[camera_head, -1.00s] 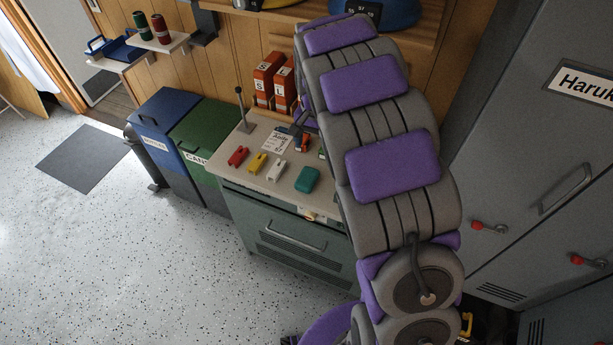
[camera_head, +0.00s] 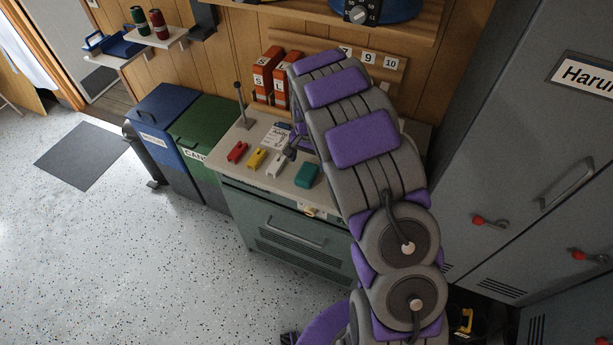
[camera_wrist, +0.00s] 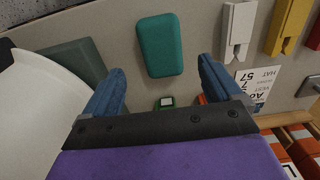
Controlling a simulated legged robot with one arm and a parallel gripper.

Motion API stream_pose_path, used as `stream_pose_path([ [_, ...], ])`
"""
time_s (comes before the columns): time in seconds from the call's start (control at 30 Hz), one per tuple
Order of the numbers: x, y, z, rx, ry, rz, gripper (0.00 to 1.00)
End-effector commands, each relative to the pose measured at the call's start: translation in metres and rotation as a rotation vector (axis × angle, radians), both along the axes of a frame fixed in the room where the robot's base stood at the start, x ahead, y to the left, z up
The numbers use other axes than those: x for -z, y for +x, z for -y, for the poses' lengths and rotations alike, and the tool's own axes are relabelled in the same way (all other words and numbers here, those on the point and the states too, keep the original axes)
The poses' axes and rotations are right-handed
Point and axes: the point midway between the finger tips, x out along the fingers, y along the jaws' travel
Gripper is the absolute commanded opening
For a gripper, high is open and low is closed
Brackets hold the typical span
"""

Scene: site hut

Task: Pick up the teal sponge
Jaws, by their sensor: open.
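The teal sponge (camera_head: 307,174) lies on the worktop of the grey cabinet (camera_head: 290,235), near its front edge. In the wrist view the sponge (camera_wrist: 160,46) shows whole, a rounded block ahead of my gripper and between the lines of its fingers. My gripper (camera_wrist: 160,80) is open and empty, with its two blue fingers apart. The sponge lies beyond the fingertips, and I cannot tell how high the gripper is above the worktop. In the head view my arm hides most of the gripper.
Red (camera_head: 237,152), yellow (camera_head: 257,160) and white (camera_head: 276,165) clips lie left of the sponge. Orange binders (camera_head: 266,75) stand behind them, near an upright lever (camera_head: 239,100). In the wrist view a white round thing (camera_wrist: 35,115) and a grey-green block (camera_wrist: 75,60) lie left.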

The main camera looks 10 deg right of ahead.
Motion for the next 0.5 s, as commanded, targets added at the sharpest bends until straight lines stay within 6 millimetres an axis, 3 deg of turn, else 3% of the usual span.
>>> stream_pose_path([
  [0.07,0.012,-0.001,0.0,0.0,0.0,-0.003,0.92],
  [0.27,0.023,-0.001,-0.001,0.0,-0.001,-0.004,0.92],
  [0.5,0.057,0.001,-0.004,0.001,0.0,-0.004,0.92],
])
